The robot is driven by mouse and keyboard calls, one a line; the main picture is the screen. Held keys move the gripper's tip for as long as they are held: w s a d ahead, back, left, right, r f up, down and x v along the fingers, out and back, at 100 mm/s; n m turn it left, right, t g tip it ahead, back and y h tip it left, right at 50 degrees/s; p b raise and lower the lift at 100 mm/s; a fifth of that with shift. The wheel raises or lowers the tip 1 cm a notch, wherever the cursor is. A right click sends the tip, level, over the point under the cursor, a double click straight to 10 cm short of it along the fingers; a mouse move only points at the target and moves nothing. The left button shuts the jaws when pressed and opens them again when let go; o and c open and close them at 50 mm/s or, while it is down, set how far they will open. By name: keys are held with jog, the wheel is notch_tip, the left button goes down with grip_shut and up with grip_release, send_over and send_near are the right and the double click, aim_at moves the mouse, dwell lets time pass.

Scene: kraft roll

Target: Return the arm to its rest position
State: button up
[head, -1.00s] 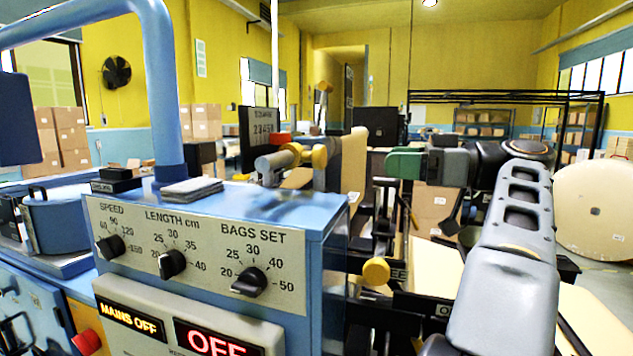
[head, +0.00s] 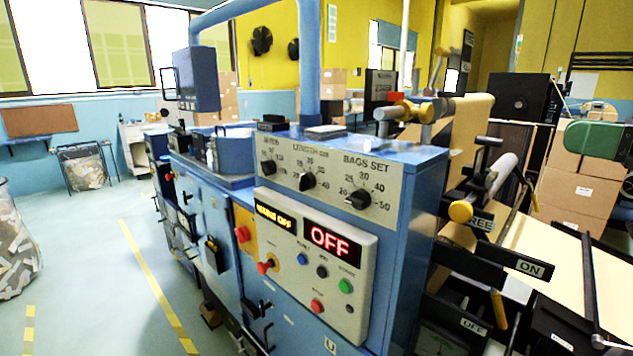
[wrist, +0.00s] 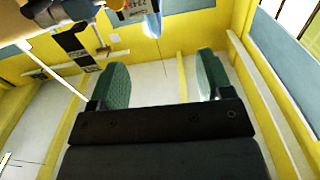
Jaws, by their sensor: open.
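My gripper (wrist: 160,78) shows in the wrist view with its two green fingers wide apart and nothing between them. Behind the fingers the wrist view shows yellow wall, pale panels and part of some equipment at the top. In the head view one green finger of my gripper (head: 597,139) shows at the right edge, in front of stacked cartons. The rest of my arm lies mostly outside the head view. The gripper touches nothing that I can see.
A blue machine (head: 420,215) with dials and a lit OFF display (head: 331,239) fills the middle. Brown paper web (head: 545,250) and levers (head: 520,262) lie to its right. Cartons (head: 580,195) stand behind.

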jog(key=w+d+f+m+h, duration=0.5)
jog(key=f+m+h, duration=0.1)
jog(key=f+m, duration=0.45)
notch_tip(320, 180, down, 12)
jog(key=w+a+m+g+h, duration=0.1)
jog(key=a+m+g+h, duration=0.2)
jog(key=m+g, duration=0.15)
jog(key=s+a+f+g+h, duration=0.35)
jog(key=a+f, duration=0.65)
jog(key=f, duration=0.4)
jog(key=s+a+f+n, duration=0.1)
jog(key=a+f+n, duration=0.1)
jog(key=a, duration=0.4)
jog(key=s+a+f+n+g, duration=0.1)
jog(key=s+a+f+n, duration=0.1)
jog(key=a+n, duration=0.3)
jog(key=shift+a, duration=0.45)
